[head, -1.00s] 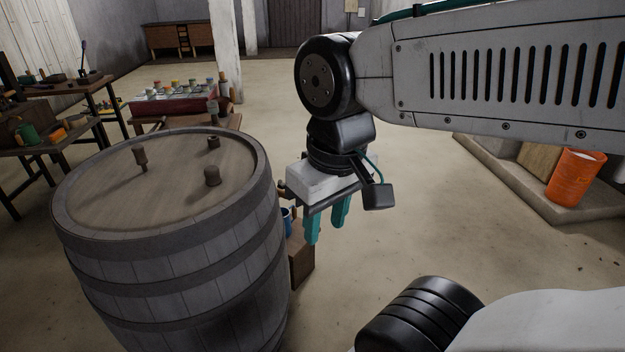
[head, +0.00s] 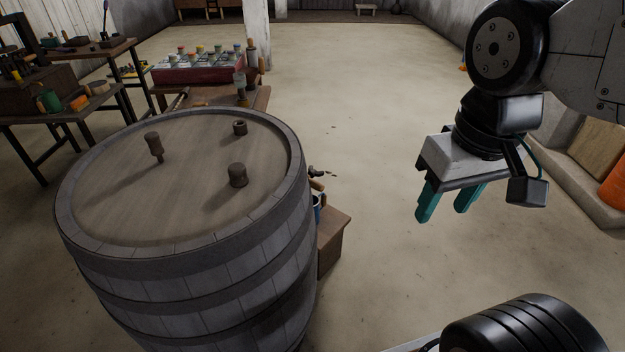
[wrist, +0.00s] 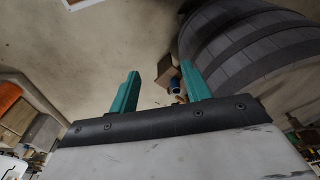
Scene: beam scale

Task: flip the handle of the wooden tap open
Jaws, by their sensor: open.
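My gripper (head: 447,203) is open and empty in the head view, to the right of the large grey-banded barrel (head: 190,255) and well apart from it. Its two teal fingers point down and also show in the wrist view (wrist: 158,88). A small wooden piece (head: 317,184) sticks out at the barrel's right side, above a blue mug; it looks like the tap. Its handle is too small to make out, and the barrel hides part of it. Wooden pegs (head: 238,175) stand on the barrel's lid.
A wooden box (head: 333,240) stands beside the barrel, by the blue mug (head: 317,208). Tables with tools and a rack of jars (head: 200,68) stand behind. An orange bucket (head: 615,185) is at the right edge.

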